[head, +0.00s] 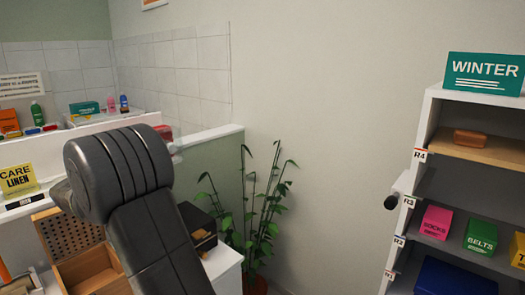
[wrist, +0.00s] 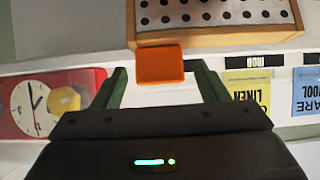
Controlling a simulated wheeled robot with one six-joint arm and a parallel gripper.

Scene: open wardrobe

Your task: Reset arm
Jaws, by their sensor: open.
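My gripper (wrist: 162,78) shows in the wrist view with its two dark green fingers spread apart. An orange block-like thing (wrist: 160,64) appears in the gap between the fingertips; neither finger visibly closes on it, and its distance is hard to tell. My dark arm fills the lower left middle of the head view and is raised and bent. The gripper's fingers cannot be made out in the head view.
A wooden box with a perforated panel (head: 70,232) stands beside my arm; the panel also shows in the wrist view (wrist: 215,14). A red clock (wrist: 80,92) is at left there. A potted plant (head: 255,205) and a shelf unit with a WINTER sign (head: 484,74) stand further right.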

